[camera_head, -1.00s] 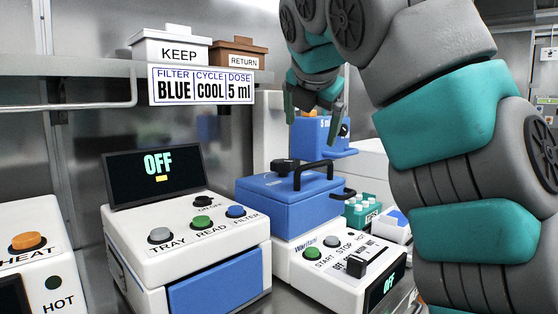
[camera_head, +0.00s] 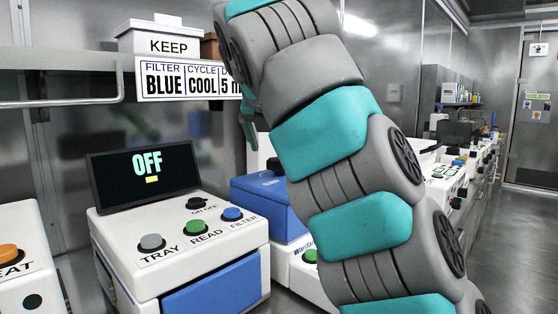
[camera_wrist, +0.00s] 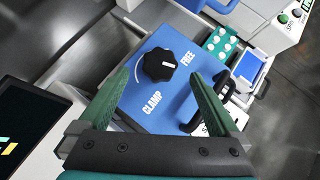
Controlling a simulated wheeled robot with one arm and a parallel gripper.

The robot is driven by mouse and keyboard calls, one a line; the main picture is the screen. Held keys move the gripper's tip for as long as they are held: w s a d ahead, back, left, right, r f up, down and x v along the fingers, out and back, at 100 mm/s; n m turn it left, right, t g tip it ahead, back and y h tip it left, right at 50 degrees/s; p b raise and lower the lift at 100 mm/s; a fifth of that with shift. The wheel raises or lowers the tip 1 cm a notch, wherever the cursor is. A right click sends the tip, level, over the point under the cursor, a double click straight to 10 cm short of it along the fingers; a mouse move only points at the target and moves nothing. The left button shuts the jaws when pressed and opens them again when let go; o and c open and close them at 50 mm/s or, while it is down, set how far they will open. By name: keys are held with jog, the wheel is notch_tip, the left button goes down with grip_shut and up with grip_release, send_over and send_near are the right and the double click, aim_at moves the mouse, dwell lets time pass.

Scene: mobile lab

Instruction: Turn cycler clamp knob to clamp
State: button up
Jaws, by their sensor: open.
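The black clamp knob (camera_wrist: 158,64) sits on the blue lid (camera_wrist: 165,95) of the cycler, between the printed words CLAMP and FREE. A small white mark on the knob faces the FREE side. My gripper (camera_wrist: 157,73) is open in the wrist view, its two green fingers on either side of the knob and apart from it. I cannot tell how high the fingertips are above the lid. In the head view my arm hides the knob and much of the cycler; part of its blue lid (camera_head: 262,192) shows.
A reader (camera_head: 180,235) with an OFF screen stands left of the cycler. A shelf above carries a white KEEP box (camera_head: 165,43). In the wrist view a dark lid handle (camera_wrist: 190,122) lies near the right finger, and a green rack (camera_wrist: 221,43) stands beyond the lid.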

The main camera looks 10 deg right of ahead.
aim_at(279, 159)
jog(key=shift+x, duration=3.4)
jog(key=c, duration=1.4)
jog(key=shift+o, duration=0.2)
jog(key=shift+a+m+h, duration=0.25)
jog(key=shift+m+h, duration=0.15)
jog(key=shift+m, duration=0.4)
jog(key=shift+d+r+m+g+h, duration=0.2)
jog(key=shift+m+g+h, duration=0.1)
jog(key=shift+m+g, duration=0.1)
jog(key=shift+m+h, duration=0.3)
jog(key=shift+m, duration=0.1)
jog(key=o, duration=1.4)
jog(key=shift+f, duration=0.15)
jog(key=shift+c, duration=0.2)
